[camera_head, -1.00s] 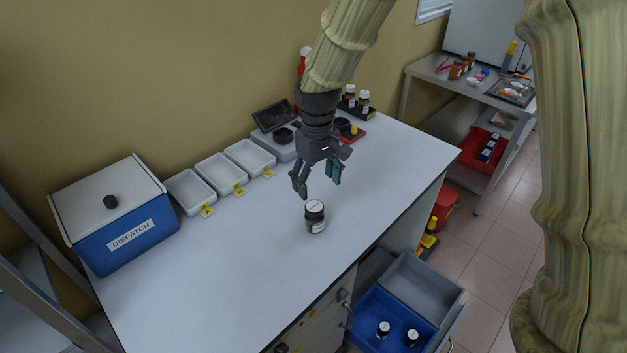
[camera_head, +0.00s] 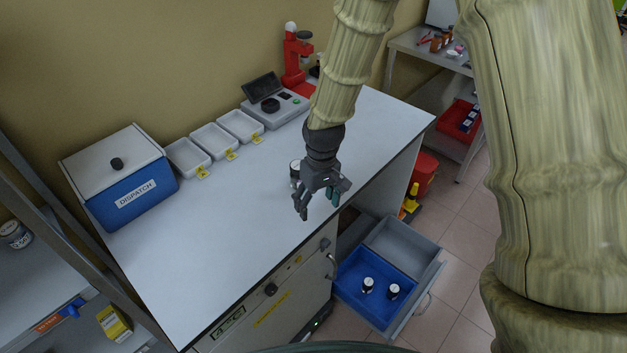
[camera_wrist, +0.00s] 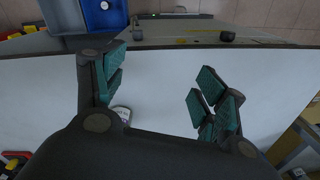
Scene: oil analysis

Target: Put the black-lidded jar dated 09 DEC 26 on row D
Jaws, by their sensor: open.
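A dark jar with a pale label (camera_head: 295,171) stands upright on the white bench, just behind and left of my gripper in the head view. Part of it is hidden by my gripper. My gripper (camera_head: 318,208) is open and empty, pointing down over the bench near its front edge. In the wrist view the jar (camera_wrist: 122,114) shows small beside the left finger, outside the gap between the fingers (camera_wrist: 160,88). Its date cannot be read. Two more jars (camera_head: 368,285) (camera_head: 393,291) stand in the open drawer's blue tray. No row D marking is legible.
A blue DISPATCH box (camera_head: 125,190) and three white trays (camera_head: 213,141) line the back of the bench. A scale (camera_head: 273,112) and red device (camera_head: 297,60) stand farther right. A shelf rack (camera_head: 60,215) is at left. The open drawer (camera_head: 400,245) juts out below the bench.

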